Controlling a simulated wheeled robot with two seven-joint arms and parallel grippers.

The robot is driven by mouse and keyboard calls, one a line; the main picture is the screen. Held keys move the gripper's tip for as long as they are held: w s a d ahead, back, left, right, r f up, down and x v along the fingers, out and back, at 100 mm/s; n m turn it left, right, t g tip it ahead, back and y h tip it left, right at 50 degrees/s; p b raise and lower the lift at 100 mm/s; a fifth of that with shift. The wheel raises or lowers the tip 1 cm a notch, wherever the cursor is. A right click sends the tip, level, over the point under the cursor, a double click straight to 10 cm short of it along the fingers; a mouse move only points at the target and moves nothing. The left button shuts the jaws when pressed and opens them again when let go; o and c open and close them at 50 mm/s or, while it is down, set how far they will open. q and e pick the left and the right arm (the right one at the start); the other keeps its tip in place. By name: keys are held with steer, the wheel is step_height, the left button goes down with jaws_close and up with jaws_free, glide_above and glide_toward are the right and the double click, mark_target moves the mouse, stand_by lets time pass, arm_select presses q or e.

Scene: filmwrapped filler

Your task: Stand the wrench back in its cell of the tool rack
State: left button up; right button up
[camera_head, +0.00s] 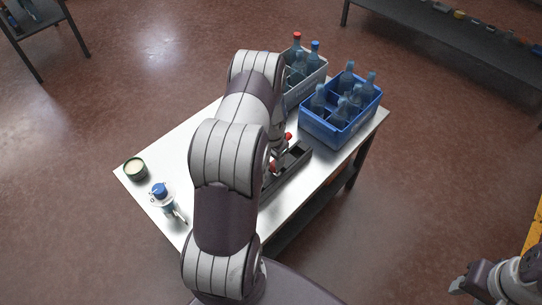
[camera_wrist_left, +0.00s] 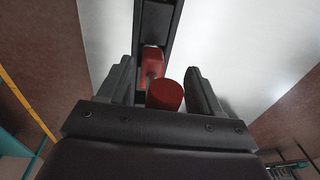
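The dark tool rack (camera_head: 298,158) lies along the right part of the table, partly hidden by my left arm. In the left wrist view it shows as a dark channel (camera_wrist_left: 158,18). A red cylindrical tool end (camera_wrist_left: 166,95) stands between the fingers of my left gripper (camera_wrist_left: 160,85), with a gap on its left side; I cannot tell whether it is the wrench. Behind it a red tool part (camera_wrist_left: 151,60) sits at the rack. In the head view a red knob (camera_head: 289,136) shows by the rack. My right gripper (camera_head: 460,286) is at the lower right, away from the table.
A blue crate (camera_head: 335,136) and a grey crate (camera_head: 309,88), both with bottles, stand at the table's back. Bare tabletop (camera_head: 165,147) shows left of my arm.

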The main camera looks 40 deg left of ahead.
arm_select(q)
steer(key=r, duration=0.8)
steer(key=d+r, duration=0.1)
steer(key=r, duration=0.3)
steer(key=shift+s+r, duration=0.3)
steer(key=shift+s, duration=0.05)
steer(key=shift+n, duration=0.3)
steer(key=s+d+r, duration=0.4)
steer(key=s+d, duration=0.2)
steer(key=d, duration=0.4)
steer(key=s+d+r+h, duration=0.1)
steer(key=s+d+r, duration=0.4)
steer(key=d, duration=0.5)
steer(key=shift+s+t+p, duration=0.3)
steer(key=shift+s+p, duration=0.1)
steer(key=shift+s, duration=0.4)
